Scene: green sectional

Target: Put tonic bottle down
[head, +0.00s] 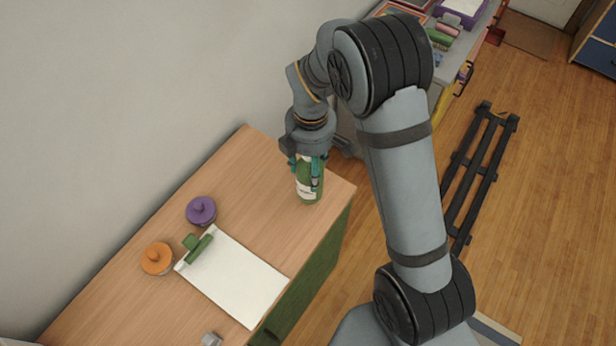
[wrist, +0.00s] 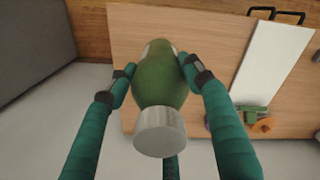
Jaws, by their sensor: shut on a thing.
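The tonic bottle (head: 308,188) is green with a white label, and in the wrist view the bottle (wrist: 158,85) shows a silver cap towards the camera. My gripper (head: 308,168) is shut on it from above, with teal fingers on its sides; the fingers also show in the wrist view (wrist: 158,75). The bottle is upright over the right end of the wooden table top (head: 270,165). I cannot tell whether its base touches the surface.
A purple lidded pot (head: 201,211), an orange lidded pot (head: 157,258) and a white sheet (head: 235,280) with a green clip (head: 198,245) lie to the left. A small grey object (head: 211,339) is at the front. Bare wood surrounds the bottle; a wall is behind.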

